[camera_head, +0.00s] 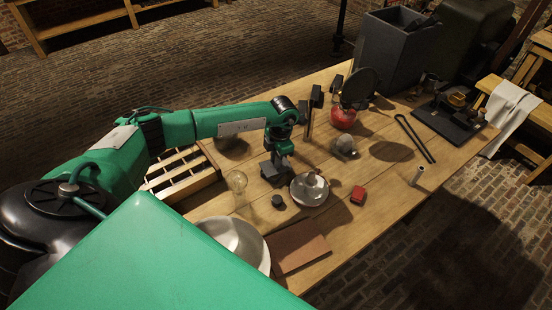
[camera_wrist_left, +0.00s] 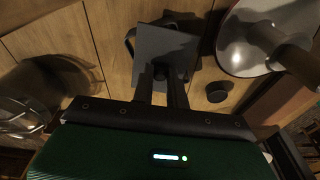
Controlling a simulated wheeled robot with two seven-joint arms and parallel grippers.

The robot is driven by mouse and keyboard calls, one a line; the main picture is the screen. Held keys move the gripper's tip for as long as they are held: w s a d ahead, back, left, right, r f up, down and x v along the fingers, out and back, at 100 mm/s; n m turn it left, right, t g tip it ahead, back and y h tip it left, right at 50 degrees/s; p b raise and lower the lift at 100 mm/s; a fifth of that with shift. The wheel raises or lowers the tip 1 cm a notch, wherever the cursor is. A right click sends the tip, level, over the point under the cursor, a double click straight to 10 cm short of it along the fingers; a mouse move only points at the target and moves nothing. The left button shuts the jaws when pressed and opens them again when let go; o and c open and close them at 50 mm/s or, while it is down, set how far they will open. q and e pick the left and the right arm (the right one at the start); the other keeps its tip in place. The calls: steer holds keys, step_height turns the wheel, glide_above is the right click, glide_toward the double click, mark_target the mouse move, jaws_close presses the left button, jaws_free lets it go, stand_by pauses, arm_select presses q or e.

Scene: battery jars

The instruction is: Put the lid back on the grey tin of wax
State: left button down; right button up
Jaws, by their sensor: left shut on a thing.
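My left gripper (camera_head: 277,160) reaches down over the middle of the table. In the left wrist view its fingers (camera_wrist_left: 162,80) are shut on a small dark part at the near edge of a flat grey square piece (camera_wrist_left: 165,50), which looks like the lid. A dark shape (camera_wrist_left: 184,20) shows partly behind this piece; I cannot tell whether it is the tin or whether they touch. A small dark round piece (camera_head: 278,201) stands just in front of the gripper in the head view, and right of it in the left wrist view (camera_wrist_left: 218,92). My right gripper is not in view.
A slatted wooden rack (camera_head: 182,174), a large pale dish (camera_head: 236,239), a brown board (camera_head: 297,246) and a red block (camera_head: 358,194) are nearby. The front right tabletop is mostly clear.

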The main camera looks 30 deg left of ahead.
arm_select(q)
steer(key=c, duration=0.8)
jaws_free()
steer(key=shift+c, duration=0.2)
steer(key=shift+r, duration=0.1)
steer(key=shift+r+p, duration=2)
steer(key=shift+r, duration=1.4)
jaws_close()
steer(key=shift+f, duration=0.2)
